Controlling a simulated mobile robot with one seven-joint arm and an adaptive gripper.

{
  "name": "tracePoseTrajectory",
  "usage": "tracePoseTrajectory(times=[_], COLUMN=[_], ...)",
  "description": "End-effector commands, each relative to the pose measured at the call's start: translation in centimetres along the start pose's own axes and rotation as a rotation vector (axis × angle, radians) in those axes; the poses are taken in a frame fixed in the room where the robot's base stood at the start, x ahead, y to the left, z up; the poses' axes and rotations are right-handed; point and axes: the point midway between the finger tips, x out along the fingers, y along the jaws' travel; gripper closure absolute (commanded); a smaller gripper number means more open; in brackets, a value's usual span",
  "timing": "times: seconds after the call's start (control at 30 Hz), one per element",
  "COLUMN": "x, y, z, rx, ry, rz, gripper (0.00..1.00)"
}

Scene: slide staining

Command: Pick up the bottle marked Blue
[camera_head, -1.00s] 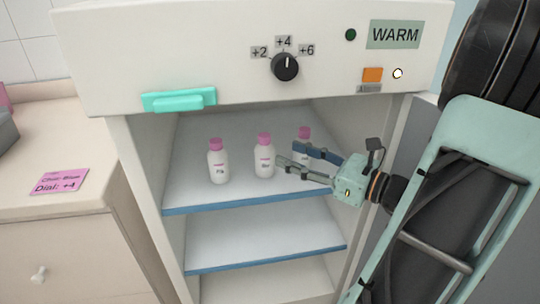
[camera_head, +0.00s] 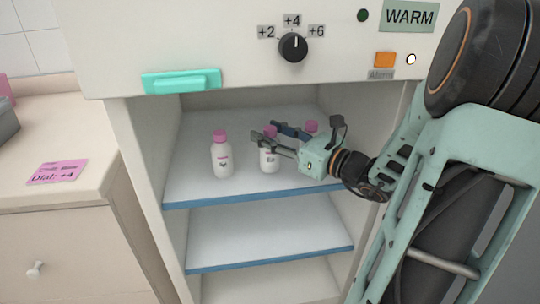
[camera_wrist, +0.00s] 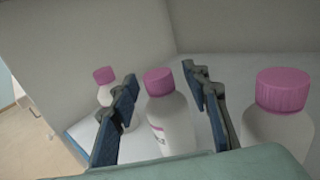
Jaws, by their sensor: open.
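Three white bottles with pink caps stand upright in a row on the top shelf (camera_head: 205,192). The left bottle (camera_head: 222,158) is clear of my gripper. The middle bottle (camera_head: 268,161) is partly covered by my fingers; its small label is too unclear to read surely. The right bottle (camera_head: 311,127) is mostly hidden behind my gripper. My gripper (camera_head: 265,131) is open at the middle bottle's upper part. In the wrist view, the middle bottle (camera_wrist: 168,112) shows between the spread fingers, with one bottle (camera_wrist: 104,89) beyond the left finger and another (camera_wrist: 279,120) right of the right finger.
The shelf is inside an open white cabinet with a lower shelf (camera_head: 265,246). Its front panel above has a dial (camera_head: 292,47) and a teal handle (camera_head: 181,82). A pink note (camera_head: 58,172) reading "Dial: +4" lies on the left counter (camera_head: 25,195).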

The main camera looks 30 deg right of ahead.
Motion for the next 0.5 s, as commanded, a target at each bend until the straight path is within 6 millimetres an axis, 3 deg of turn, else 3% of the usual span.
tracePoseTrajectory(times=[0.23,0.5], x=[0.15,0.13], y=[-0.01,-0.01], z=[0.06,0.05], rx=[0.000,0.000], ry=[0.000,0.000], rz=[0.000,0.000], gripper=[0.58,0.88])
